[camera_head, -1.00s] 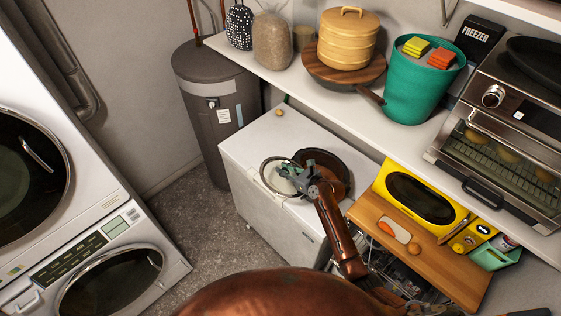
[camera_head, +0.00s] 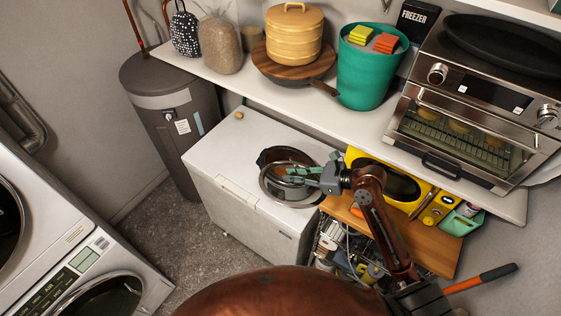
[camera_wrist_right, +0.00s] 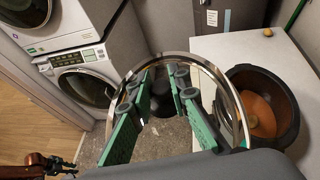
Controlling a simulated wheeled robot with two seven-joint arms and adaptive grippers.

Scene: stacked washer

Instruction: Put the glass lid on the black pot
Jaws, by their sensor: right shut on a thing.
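The black pot (camera_head: 268,154) stands on the white chest freezer, partly hidden behind the lid. It also shows in the right wrist view (camera_wrist_right: 285,118), uncovered, with orange-brown inside. My right gripper (camera_head: 300,176) is shut on the glass lid (camera_head: 265,192), a clear disc with a metal rim. In the right wrist view, the lid (camera_wrist_right: 195,55) spans my green fingers (camera_wrist_right: 165,108) and its right edge overlaps the pot's left side. The lid is off the pot's centre; its exact height is unclear. A small copper-coloured arm end (camera_wrist_right: 48,163), apparently my left gripper, shows at lower left, its jaws unclear.
The white freezer top (camera_head: 225,150) is clear left of the pot, except for a small round object (camera_head: 239,115). A shelf (camera_head: 240,85) with a green bin (camera_head: 368,80) and toaster oven runs behind. A wooden board (camera_head: 430,245) and yellow appliance stand at right.

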